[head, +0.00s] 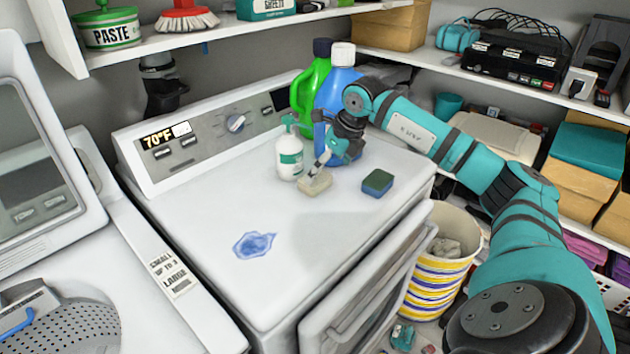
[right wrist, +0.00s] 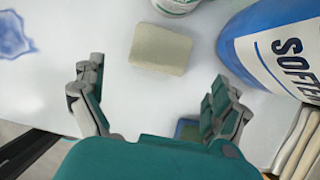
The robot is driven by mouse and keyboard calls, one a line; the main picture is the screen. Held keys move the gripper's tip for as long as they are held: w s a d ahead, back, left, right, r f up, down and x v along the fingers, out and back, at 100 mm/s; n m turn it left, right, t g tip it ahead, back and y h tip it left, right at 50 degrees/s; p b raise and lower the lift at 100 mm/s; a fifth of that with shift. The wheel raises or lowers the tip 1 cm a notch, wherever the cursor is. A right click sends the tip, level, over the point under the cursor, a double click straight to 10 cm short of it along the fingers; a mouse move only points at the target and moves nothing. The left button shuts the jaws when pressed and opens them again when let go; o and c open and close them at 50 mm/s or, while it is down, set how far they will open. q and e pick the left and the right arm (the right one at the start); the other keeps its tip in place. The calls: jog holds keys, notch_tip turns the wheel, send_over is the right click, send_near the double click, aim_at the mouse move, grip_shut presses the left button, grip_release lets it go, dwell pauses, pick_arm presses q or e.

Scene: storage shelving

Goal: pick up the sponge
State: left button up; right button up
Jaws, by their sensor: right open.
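A beige block (head: 314,182), which could be a sponge or a bar of soap, lies flat on the white machine top (head: 210,220). A two-tone sponge (head: 377,182), green on top and dark blue on its sides, lies to its right. My right gripper (head: 326,160) is just above and behind the beige block in the head view. In the right wrist view my right gripper (right wrist: 156,80) is open and empty, with the beige block (right wrist: 160,49) beyond its fingertips. The two-tone sponge (right wrist: 187,130) is mostly hidden beneath the gripper there. My left gripper is not in view.
A pump bottle (head: 290,155) stands close left of the gripper. A blue softener bottle (head: 337,90) and a green bottle (head: 308,88) stand behind it. A blue stain (head: 254,245) marks the machine top. A striped bin (head: 435,270) stands right of the machine.

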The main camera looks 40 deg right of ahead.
aim_at(318, 179)
jog(key=shift+w+a+f+p, duration=0.15)
jog(key=shift+w+f+p, duration=0.15)
jog(key=shift+f+p, duration=0.15)
jog(key=p+x, duration=0.1)
jog(key=x, duration=0.2)
jog(key=shift+w+a+f, duration=0.1)
jog(key=shift+w+f, duration=0.15)
jog(key=shift+w, duration=0.1)
jog(key=shift+w+f, duration=0.1)
jog(key=shift+f, duration=0.2)
jog(key=shift+c, duration=0.5)
jog(key=c, duration=0.6)
jog(key=shift+c, duration=0.5)
jog(key=shift+r, duration=0.15)
